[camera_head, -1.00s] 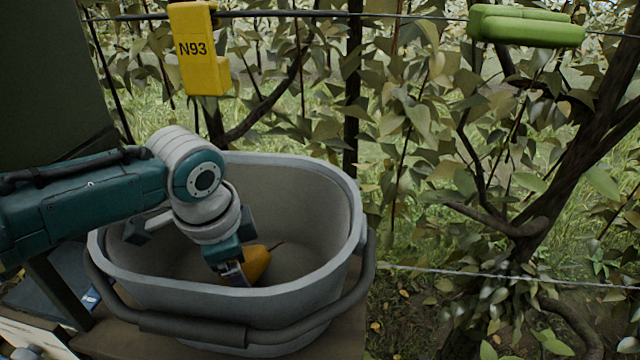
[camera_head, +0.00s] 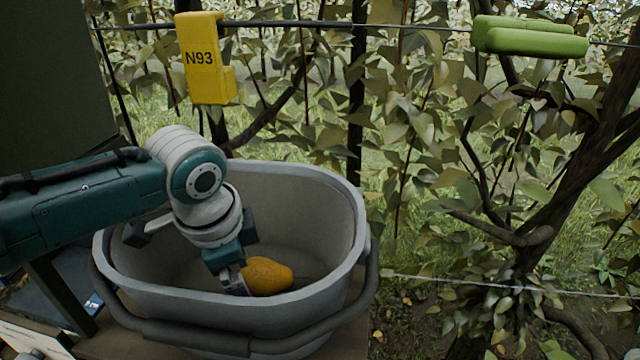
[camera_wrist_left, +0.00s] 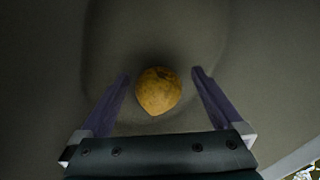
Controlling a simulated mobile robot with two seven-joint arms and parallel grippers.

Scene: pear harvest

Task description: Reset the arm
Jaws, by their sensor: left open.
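My left gripper (camera_head: 236,284) reaches down into the grey tub (camera_head: 362,215) from the left in the head view. A yellow-orange pear (camera_head: 268,276) lies on the tub floor right beside the fingers. In the left wrist view, the two fingers (camera_wrist_left: 160,100) stand wide apart, with the pear (camera_wrist_left: 158,91) between and beyond their tips and a gap on each side. The gripper is open and holds nothing. My right gripper is not in view.
A yellow N93 tag (camera_head: 203,60) and a green clip (camera_head: 530,38) hang on the upper wire. A lower wire (camera_head: 500,285) runs on the right. A branching trunk (camera_head: 575,175) and leaves stand behind. The tub's dark handle (camera_head: 190,336) crosses its front.

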